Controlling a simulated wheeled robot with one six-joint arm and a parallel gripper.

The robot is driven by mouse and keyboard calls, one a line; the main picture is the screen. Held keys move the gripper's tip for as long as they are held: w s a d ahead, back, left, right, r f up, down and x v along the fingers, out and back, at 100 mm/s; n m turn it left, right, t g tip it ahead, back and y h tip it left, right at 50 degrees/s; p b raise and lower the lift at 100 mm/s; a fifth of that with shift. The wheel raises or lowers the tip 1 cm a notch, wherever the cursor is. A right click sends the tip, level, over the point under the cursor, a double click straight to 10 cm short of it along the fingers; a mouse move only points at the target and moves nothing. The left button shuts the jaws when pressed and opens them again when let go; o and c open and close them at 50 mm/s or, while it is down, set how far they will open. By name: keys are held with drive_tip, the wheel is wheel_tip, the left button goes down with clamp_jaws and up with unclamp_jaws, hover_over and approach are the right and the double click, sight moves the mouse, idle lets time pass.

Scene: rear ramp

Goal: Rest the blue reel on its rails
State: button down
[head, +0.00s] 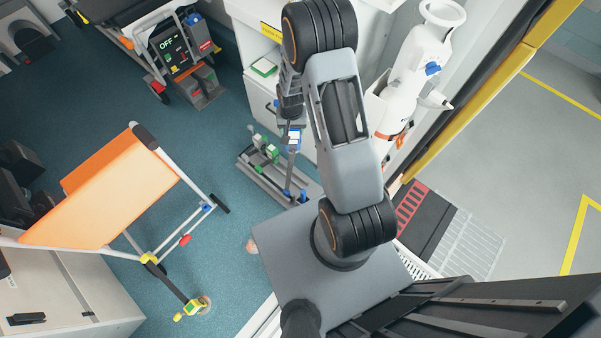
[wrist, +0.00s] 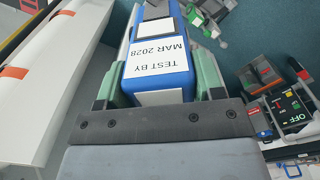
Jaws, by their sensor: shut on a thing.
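The blue reel (wrist: 180,55) shows in the wrist view as a blue, boxy body with white labels, one reading "TEST BY MAR 2028". My gripper (wrist: 162,82) has its green fingers on both sides of it and is shut on it. In the head view the blue and white reel (head: 294,139) is small, under the end of my arm, and my gripper (head: 292,125) is partly hidden. Grey rails (head: 266,186) with green and blue fittings lie on the floor just below and left of it. I cannot tell the gap between reel and rails.
A white cabinet (head: 258,98) stands just behind the rails, and a white cylinder (head: 415,70) is to the right. A device with an OFF panel (head: 172,48) is at upper left. Blue floor (head: 205,135) is clear between.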

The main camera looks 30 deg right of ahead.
drive_tip(key=w+d+f+m+b, duration=0.1)
drive_tip(key=d+f+m+b, duration=0.1)
drive_tip(key=f+b, duration=0.7)
drive_tip(key=w+d+f+m+b, duration=0.2)
drive_tip(key=f+b, duration=0.8)
drive_tip(key=f, duration=0.8)
drive_tip(key=w+d+f+m+b, duration=0.1)
drive_tip(key=f+m+b, duration=0.3)
drive_tip(key=f+b, duration=0.6)
wheel_tip(320, 180, down, 4)
drive_tip(key=shift+w+d+r, duration=0.1)
drive_tip(key=shift+w+d, duration=0.3)
drive_tip(key=shift+d, duration=0.15)
drive_tip(key=shift+f+b, duration=0.2)
drive_tip(key=shift+b, duration=0.2)
wheel_tip(320, 180, down, 9)
drive_tip(key=b, duration=0.7)
drive_tip(key=shift+r, duration=0.1)
drive_tip(key=shift+c, duration=0.8)
unclamp_jaws()
drive_tip(key=shift+s, duration=0.1)
